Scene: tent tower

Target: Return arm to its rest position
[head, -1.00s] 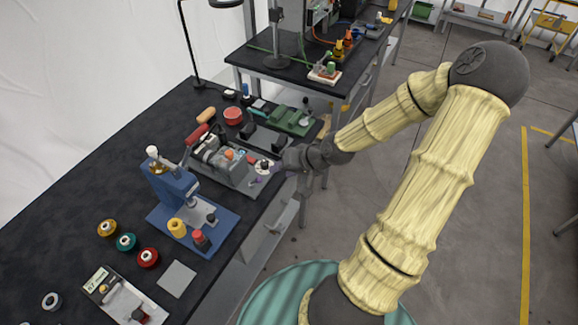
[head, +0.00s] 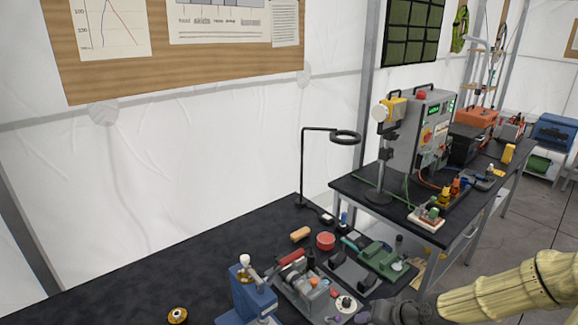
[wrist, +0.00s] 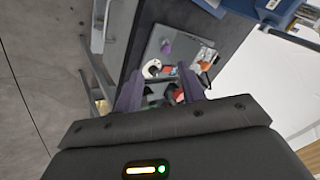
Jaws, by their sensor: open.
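My gripper (wrist: 160,84) is open in the wrist view, its two purple-grey fingers apart with nothing seen held between them. Beyond the fingers is a grey fixture plate (wrist: 190,45) with a white round part (wrist: 152,68) and a small purple piece (wrist: 166,46). In the head view my wrist shows at the bottom edge, just right of the grey bench fixture (head: 308,297), and my pale yellow arm runs off to the right. The fingertips are not clear in the head view.
A blue press (head: 247,297) stands left of the fixture on the black bench (head: 130,290). A green device (head: 376,257), a red bowl (head: 326,241) and a lamp (head: 303,165) are behind. A second bench with instruments (head: 430,130) stands at the back right.

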